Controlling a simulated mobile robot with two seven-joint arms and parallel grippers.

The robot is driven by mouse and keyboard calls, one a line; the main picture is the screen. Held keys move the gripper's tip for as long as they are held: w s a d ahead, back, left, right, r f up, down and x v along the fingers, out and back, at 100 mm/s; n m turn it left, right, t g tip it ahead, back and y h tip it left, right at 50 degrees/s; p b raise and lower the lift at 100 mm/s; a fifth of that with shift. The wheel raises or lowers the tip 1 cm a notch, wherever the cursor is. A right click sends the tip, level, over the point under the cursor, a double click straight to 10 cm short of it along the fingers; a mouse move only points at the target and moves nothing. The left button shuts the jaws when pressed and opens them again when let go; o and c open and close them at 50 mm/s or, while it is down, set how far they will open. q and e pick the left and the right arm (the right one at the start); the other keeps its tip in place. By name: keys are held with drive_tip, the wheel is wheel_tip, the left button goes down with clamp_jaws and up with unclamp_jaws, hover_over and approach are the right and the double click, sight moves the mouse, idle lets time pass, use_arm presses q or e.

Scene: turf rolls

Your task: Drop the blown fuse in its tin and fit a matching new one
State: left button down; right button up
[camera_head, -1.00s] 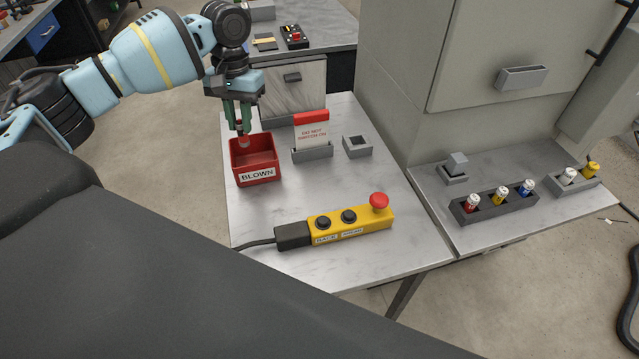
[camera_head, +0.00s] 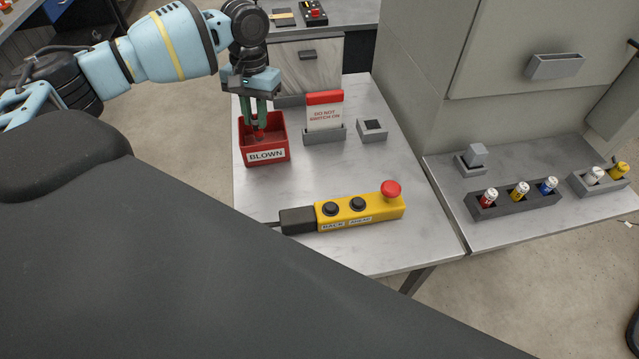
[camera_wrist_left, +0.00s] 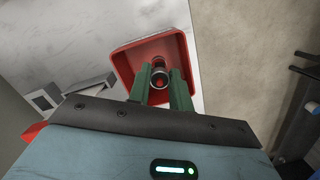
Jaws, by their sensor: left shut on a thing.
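My left gripper (camera_head: 258,122) points down into the red tin marked BLOWN (camera_head: 285,143). Its green fingers are shut on a fuse with a red band (camera_head: 259,134), held upright inside the tin's walls. In the left wrist view the fuse's round end (camera_wrist_left: 159,77) shows between the fingertips (camera_wrist_left: 160,84), over the red tin (camera_wrist_left: 124,66). I cannot tell whether the fuse touches the tin floor. A dark rack on the right holds a red fuse (camera_head: 488,197), a yellow fuse (camera_head: 520,191) and a blue fuse (camera_head: 548,185). My right gripper is out of view.
A DO NOT SWITCH ON card (camera_head: 324,114) stands in a grey holder beside the tin. A small grey socket block (camera_head: 372,130) is right of it. A yellow button box (camera_head: 360,208) lies in front. A small holder (camera_head: 600,184) has white and yellow pieces. The grey cabinet (camera_head: 415,80) stands behind.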

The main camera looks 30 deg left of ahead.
use_arm(q)
drive_tip(key=shift+f, duration=0.15)
drive_tip(key=c, duration=1.2)
unclamp_jaws()
drive_tip(key=r, duration=0.5)
drive_tip(key=w+r, duration=0.1)
drive_tip(key=r, duration=0.1)
drive_tip(key=shift+a+r, duration=0.1)
drive_tip(key=shift+r, duration=0.3)
drive_tip(key=shift+f, duration=0.1)
